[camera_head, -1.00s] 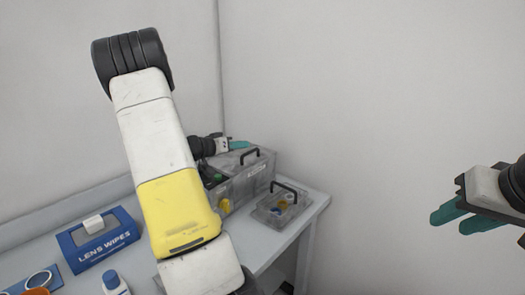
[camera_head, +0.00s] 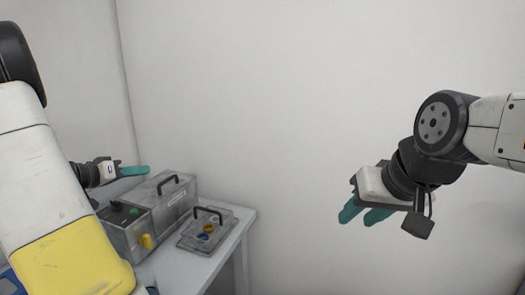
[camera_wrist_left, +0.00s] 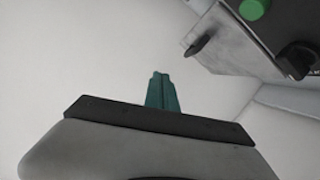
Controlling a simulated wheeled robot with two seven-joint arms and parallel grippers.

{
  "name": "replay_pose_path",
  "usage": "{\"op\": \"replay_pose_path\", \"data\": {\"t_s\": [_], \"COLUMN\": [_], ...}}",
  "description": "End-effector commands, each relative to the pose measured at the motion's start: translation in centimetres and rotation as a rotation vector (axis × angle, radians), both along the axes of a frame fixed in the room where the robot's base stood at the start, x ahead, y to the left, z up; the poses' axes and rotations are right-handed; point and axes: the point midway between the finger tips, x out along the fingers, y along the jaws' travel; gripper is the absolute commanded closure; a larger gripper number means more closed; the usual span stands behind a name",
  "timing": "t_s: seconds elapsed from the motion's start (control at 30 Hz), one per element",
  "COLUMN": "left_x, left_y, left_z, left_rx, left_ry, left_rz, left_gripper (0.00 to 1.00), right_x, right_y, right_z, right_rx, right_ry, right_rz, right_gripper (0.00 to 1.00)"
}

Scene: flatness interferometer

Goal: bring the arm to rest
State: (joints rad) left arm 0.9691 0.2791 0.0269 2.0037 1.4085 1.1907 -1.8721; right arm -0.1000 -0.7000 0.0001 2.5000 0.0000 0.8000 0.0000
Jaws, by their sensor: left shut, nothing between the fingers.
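My left gripper (camera_head: 140,171) reaches in behind the grey instrument box (camera_head: 170,205) in the head view. Its teal fingers are together and hold nothing. In the left wrist view the shut fingers (camera_wrist_left: 161,92) point at bare pale surface, clear of the box. The box's green button (camera_wrist_left: 254,9) and a black knob (camera_wrist_left: 296,60) show at the upper right there. My right gripper (camera_head: 365,214) hangs in free air before the wall, its two teal fingers apart and empty.
A clear lidded case (camera_head: 210,230) with a black handle and small coloured discs sits beside the box on the table (camera_head: 245,222). The wall area around my right gripper is free.

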Motion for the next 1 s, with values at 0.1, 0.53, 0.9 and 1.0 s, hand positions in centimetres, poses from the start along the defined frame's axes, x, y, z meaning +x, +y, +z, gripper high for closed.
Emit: {"op": "replay_pose_path", "data": {"t_s": [0.1, 0.53, 0.9, 1.0], "left_x": [-0.6, -16.1, -21.2, -21.2], "left_y": [-8.0, -27.7, -28.0, -28.0], "left_z": [1.7, 3.0, 3.6, 3.7], "left_rx": [-0.009, 0.303, 0.435, 0.437], "left_ry": [0.134, 0.662, 0.581, 0.577], "left_rz": [-0.133, -0.210, -0.010, -0.005], "left_gripper": [1.00, 1.00, 1.00, 1.00], "right_x": [0.0, 0.0, 0.0, 0.0], "right_y": [0.0, 0.0, 0.0, 0.0], "right_z": [0.0, 0.0, 0.0, 0.0], "right_rx": [0.000, 0.000, 0.000, 0.000], "right_ry": [0.000, 0.000, 0.000, 0.000], "right_rz": [0.000, 0.000, 0.000, 0.000], "right_gripper": [0.64, 0.64, 0.64, 0.64]}}
